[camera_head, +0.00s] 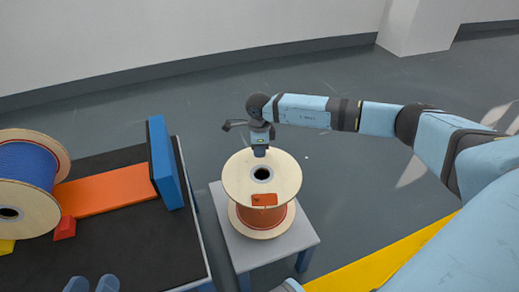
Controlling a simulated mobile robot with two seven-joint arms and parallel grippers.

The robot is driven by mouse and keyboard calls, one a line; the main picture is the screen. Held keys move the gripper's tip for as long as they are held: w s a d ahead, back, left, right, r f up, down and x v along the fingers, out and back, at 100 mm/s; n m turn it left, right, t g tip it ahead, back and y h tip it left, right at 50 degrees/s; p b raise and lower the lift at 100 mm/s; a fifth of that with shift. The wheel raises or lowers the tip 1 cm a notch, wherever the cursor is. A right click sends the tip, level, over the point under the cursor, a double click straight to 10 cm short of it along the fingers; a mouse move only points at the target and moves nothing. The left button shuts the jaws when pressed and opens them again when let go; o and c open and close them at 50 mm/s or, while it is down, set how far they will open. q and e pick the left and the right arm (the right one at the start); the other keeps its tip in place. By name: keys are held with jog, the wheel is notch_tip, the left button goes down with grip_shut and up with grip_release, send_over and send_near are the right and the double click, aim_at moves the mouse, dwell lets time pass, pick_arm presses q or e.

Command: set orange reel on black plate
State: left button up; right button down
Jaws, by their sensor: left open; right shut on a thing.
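The orange reel (266,219) stands upright on a small grey table (236,250), with pale wooden discs at its top and bottom. My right gripper (261,153) reaches in from the right and is shut on the far rim of the top disc. The black plate (145,243) is a wide dark platform to the left of the table. My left gripper (92,285) shows only partly at the bottom left edge, as two rounded light-blue parts with a gap between them; it is open and apart from the reel.
A blue reel (24,168) lies on its side at the left, by an orange board (105,191) and a red block (65,228). A blue board (163,165) stands up near the plate's right side. Yellow floor marking (385,258) runs at lower right. The floor behind is clear.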

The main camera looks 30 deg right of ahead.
pick_arm(q)
jog(key=shift+f, duration=0.25)
pick_arm(e)
jog(key=shift+f, duration=0.45)
jog(key=c, duration=1.5)
grip_release()
pick_arm(q)
jog(key=shift+r, duration=0.1)
pick_arm(e)
notch_tip(320, 180, up, 4)
jog(key=shift+w+r+p, duration=0.1)
jog(key=shift+p, duration=1.15)
pick_arm(q)
notch_tip(320, 180, up, 8)
jog(key=a+n+t+p, duration=0.1)
jog(key=t+p, duration=0.2)
jog(key=p, duration=0.1)
jog(key=shift+a+r+t+y+p, duration=0.15)
jog(key=shift+r+t+y+p, duration=0.05)
jog(key=shift+t+y+p, duration=0.1)
pick_arm(e)
jog(key=r, duration=0.6)
jog(key=shift+w+d+r, duration=0.15)
jog(key=shift+w+r, duration=0.05)
jog(key=shift+r, duration=0.2)
